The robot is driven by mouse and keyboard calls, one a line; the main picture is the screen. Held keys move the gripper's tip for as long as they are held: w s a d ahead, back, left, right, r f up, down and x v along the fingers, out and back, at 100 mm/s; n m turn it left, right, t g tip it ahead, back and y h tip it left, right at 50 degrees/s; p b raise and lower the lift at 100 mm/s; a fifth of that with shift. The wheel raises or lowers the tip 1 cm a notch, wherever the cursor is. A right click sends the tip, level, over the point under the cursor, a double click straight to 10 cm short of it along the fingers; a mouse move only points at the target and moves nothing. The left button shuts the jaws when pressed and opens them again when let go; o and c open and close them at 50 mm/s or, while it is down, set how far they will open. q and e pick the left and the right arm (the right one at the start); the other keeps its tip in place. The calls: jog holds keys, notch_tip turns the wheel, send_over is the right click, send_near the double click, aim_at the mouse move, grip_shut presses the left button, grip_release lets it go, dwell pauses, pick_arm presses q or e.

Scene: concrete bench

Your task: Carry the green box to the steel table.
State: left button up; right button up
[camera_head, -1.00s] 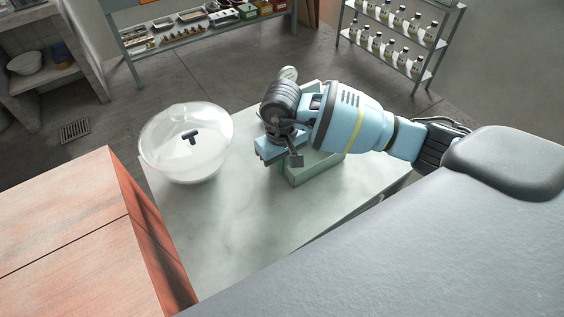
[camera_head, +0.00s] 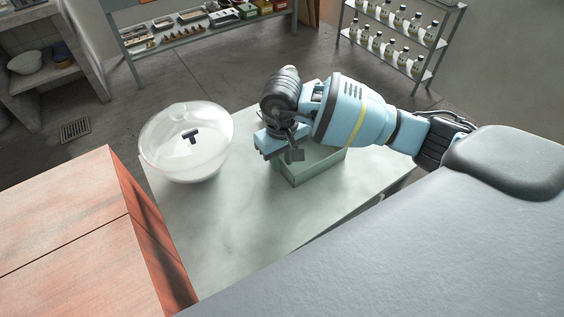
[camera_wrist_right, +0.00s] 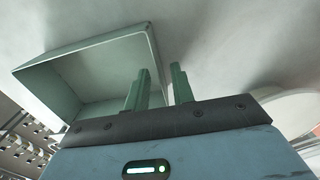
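The green box (camera_head: 318,168), an open-topped tray, stands on the pale table (camera_head: 235,240), partly hidden by my right arm in the head view. It also shows in the right wrist view (camera_wrist_right: 95,75) at upper left, empty inside as far as visible. My right gripper (camera_head: 285,155) is at the box's left side. In the wrist view the right gripper's fingers (camera_wrist_right: 160,82) are apart, one in front of the box's interior and one outside its right wall. The wall seems to lie between them; contact cannot be told. My left gripper is out of view. I cannot tell which surface is the steel table.
A clear lidded bowl (camera_head: 187,150) stands left of the gripper on the same table. A reddish wooden surface (camera_head: 70,230) lies at the left. Racks with bottles (camera_head: 395,40) and trays (camera_head: 190,30) stand behind. The table's front part is clear.

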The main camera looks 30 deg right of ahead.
notch_tip(320, 180, up, 10)
jog(key=shift+r, duration=0.2)
dwell(0.6)
